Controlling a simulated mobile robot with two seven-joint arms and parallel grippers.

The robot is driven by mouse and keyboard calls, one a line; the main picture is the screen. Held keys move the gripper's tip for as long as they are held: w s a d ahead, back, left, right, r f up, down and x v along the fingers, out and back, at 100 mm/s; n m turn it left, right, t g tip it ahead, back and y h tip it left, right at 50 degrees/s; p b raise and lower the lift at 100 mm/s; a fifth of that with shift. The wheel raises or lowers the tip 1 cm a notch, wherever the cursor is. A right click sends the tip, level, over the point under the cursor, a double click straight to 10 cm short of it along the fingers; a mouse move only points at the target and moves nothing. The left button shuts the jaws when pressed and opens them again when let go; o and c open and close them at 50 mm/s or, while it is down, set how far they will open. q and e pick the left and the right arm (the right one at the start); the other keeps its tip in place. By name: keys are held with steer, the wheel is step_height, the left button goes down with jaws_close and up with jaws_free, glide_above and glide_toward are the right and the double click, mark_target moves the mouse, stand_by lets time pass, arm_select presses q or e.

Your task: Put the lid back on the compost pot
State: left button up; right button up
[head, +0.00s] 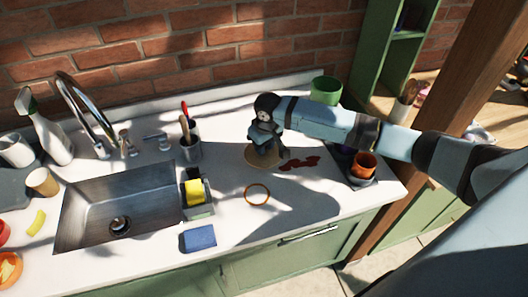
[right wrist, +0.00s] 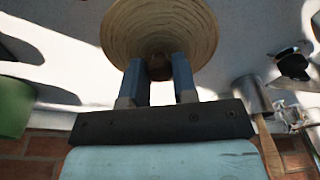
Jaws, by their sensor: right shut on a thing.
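A round tan lid (head: 259,160) with ring-like grain is below my right gripper (head: 265,148), at the middle of the counter. In the right wrist view, the two fingers (right wrist: 158,75) are shut on the small knob at the lid's (right wrist: 130,25) centre. I cannot tell whether the lid rests on the counter or hangs just above it. A green pot (head: 326,90) stands at the back right, apart from the lid, and looks open at the top. It may be the compost pot; its green side also shows in the right wrist view (right wrist: 14,108). My left gripper is out of view.
Dark red patches (head: 300,163) and an orange ring (head: 257,194) lie near the lid. An orange pot (head: 362,165) stands at the right edge. A sink (head: 130,205), a utensil holder (head: 190,148) and a blue sponge (head: 198,238) are left. Bare counter lies at front right.

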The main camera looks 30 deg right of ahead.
steer(key=shift+f, duration=1.75)
steer(key=shift+f, duration=0.1)
steer(key=o, duration=1)
steer(key=shift+c, duration=0.2)
